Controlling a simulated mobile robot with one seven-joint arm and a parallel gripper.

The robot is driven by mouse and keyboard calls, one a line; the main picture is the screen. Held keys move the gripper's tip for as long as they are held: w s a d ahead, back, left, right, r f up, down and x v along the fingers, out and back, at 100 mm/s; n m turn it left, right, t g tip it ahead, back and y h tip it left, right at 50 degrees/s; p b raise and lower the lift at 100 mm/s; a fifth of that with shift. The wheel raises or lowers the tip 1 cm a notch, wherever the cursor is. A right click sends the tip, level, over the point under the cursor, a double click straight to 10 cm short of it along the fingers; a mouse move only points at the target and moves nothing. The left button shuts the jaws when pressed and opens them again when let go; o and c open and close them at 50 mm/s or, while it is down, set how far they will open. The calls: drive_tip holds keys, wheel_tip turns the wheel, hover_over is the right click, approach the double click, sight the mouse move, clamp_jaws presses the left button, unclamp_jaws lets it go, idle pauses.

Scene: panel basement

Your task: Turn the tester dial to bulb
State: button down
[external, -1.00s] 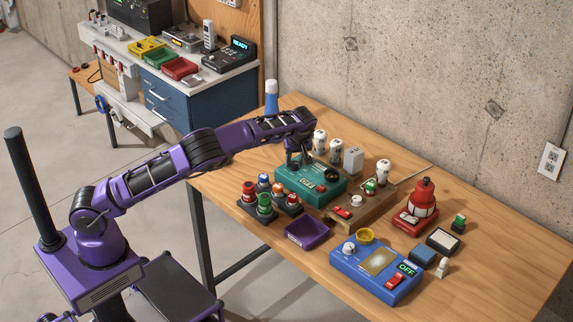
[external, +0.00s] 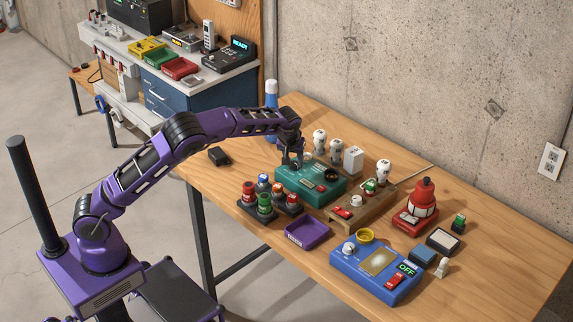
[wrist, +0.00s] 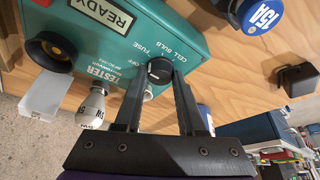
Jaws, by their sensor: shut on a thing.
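The teal tester (external: 325,194) sits on the wooden table; in the wrist view its teal case (wrist: 190,18) fills the upper left, and its display (wrist: 103,14) reads READY. Its small black dial (wrist: 160,71) is on the top face, with the labels OFF, FUSE, CELL and BULB around it. My gripper (wrist: 157,78) is shut on the dial, one finger on each side, and in the external view my gripper (external: 291,161) is down at the tester's back left. The dial's pointer is too small to read with certainty.
A black socket (wrist: 48,53) stands on the tester. Colored capped pieces (external: 265,203) stand in front. A black box (external: 219,156) lies at the table's left edge.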

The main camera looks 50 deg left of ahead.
drive_tip(key=m+h, duration=0.1)
drive_tip(key=m, duration=0.1)
drive_tip(key=m+b, duration=0.1)
drive_tip(key=m, duration=0.1)
drive_tip(key=m+h, duration=0.1)
drive_tip(key=m, duration=0.1)
drive_tip(key=shift+a+t+h, duration=0.25)
drive_tip(key=shift+t+h, duration=0.05)
drive_tip(key=m+h, duration=0.1)
drive_tip(key=m, duration=0.2)
drive_tip(key=m+h, duration=0.1)
drive_tip(key=m, duration=0.2)
drive_tip(key=shift+a, duration=0.1)
idle(0.3)
drive_tip(key=c, duration=0.5)
unclamp_jaws()
drive_tip(key=shift+r, duration=0.1)
drive_tip(key=w+p+v, duration=0.1)
drive_tip(key=v, duration=1.6)
drive_tip(key=shift+r, duration=0.35)
drive_tip(key=shift+a, duration=0.1)
